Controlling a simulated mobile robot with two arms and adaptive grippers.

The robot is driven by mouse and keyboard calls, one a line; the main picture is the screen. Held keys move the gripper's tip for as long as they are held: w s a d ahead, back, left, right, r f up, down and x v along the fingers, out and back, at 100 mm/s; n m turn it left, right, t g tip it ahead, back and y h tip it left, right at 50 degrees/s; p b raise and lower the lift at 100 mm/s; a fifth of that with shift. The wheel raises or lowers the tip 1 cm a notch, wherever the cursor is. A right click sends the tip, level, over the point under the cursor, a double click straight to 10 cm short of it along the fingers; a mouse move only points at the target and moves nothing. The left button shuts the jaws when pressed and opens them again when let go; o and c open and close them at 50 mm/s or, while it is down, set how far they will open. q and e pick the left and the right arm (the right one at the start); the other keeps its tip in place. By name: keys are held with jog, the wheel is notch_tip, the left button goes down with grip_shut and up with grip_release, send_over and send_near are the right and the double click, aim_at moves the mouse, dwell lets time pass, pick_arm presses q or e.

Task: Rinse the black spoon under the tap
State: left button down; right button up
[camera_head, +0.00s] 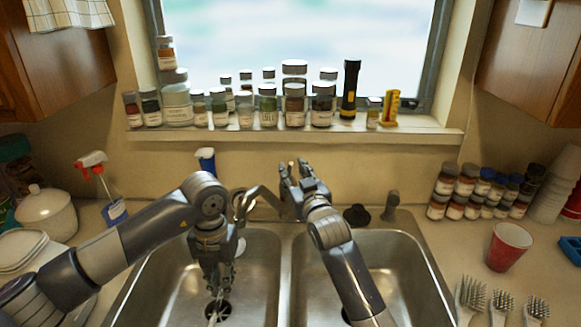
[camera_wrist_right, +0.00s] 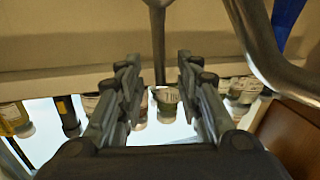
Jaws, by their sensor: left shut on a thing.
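My left gripper (camera_head: 215,288) points down into the left sink basin (camera_head: 262,275), above the drain. It is shut on a thin item that I take to be the black spoon; the gripper hides most of it, and its shape and colour are unclear. The tap's curved metal spout (camera_head: 262,194) rises behind the basins and shows large in the right wrist view (camera_wrist_right: 268,55). My right gripper (camera_head: 298,172) is beside the tap. In the wrist view its fingers (camera_wrist_right: 157,85) are apart, with an upright metal tap lever (camera_wrist_right: 157,40) between them; contact cannot be told.
Jars (camera_head: 267,105) and a black flashlight (camera_head: 350,90) line the windowsill. The right basin (camera_head: 395,265) lies under my right arm. A red cup (camera_head: 508,247) and brushes (camera_head: 502,302) stand right. A spray bottle (camera_head: 112,208) and white pot (camera_head: 47,213) stand left.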

aim_at(291, 168)
jog(key=shift+x, duration=1.7)
grip_shut()
